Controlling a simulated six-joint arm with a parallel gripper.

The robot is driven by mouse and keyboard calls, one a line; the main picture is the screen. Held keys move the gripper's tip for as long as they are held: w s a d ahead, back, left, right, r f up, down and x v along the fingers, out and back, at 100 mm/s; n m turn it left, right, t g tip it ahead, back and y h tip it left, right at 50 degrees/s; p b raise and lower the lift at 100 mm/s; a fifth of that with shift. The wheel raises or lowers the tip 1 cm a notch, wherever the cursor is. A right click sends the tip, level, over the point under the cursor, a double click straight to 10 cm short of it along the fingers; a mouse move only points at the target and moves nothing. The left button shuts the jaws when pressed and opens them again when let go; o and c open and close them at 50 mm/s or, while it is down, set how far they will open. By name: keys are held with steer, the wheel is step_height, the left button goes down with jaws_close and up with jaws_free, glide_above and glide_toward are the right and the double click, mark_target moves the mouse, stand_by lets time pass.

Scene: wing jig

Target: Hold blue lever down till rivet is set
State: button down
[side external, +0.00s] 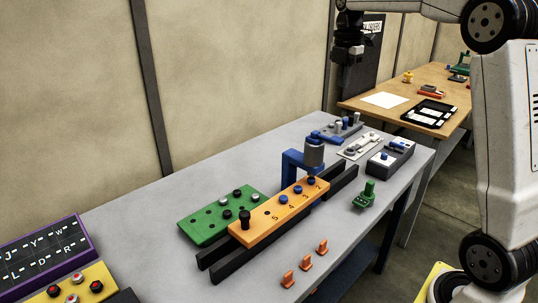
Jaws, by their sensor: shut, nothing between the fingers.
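A blue press frame (291,166) with a dark grey cylindrical head (314,152) stands over the far part of an orange numbered bar (262,222). Blue round rivet heads (297,190) sit along the bar beside printed numbers, and a black knob (245,217) stands at its near end. A blue lever-like piece (324,137) lies just behind the press head; I cannot tell if it joins the press or how far down it is. My gripper (346,85) hangs shut and empty in the air above the bench's far end, apart from the press and this piece.
The orange bar rests on black rails (217,268). A green plate with pegs (217,214) lies left of it. Orange clips (306,262), a green piece (365,195) and a grey switch box (391,157) sit on the grey bench (165,262). A wooden table (452,82) stands behind.

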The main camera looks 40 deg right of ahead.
mark_target(341, 140)
steer(key=shift+f, duration=0.2)
step_height(341, 140, down, 14)
steer(key=shift+r, duration=0.2)
stand_by(0.7)
steer(key=shift+f, duration=0.1)
stand_by(0.4)
steer(key=shift+s+f+t, duration=0.25)
steer(key=shift+f+t, duration=0.25)
steer(key=shift+t, duration=0.25)
steer(key=shift+s+f+t, duration=0.2)
steer(key=shift+f+t, duration=0.3)
steer(key=shift+t, duration=0.25)
steer(key=shift+s+f, duration=0.1)
steer(key=shift+f, duration=0.55)
steer(key=shift+s, duration=0.1)
stand_by(0.5)
steer(key=s+v, duration=0.1)
steer(key=v, duration=1.3)
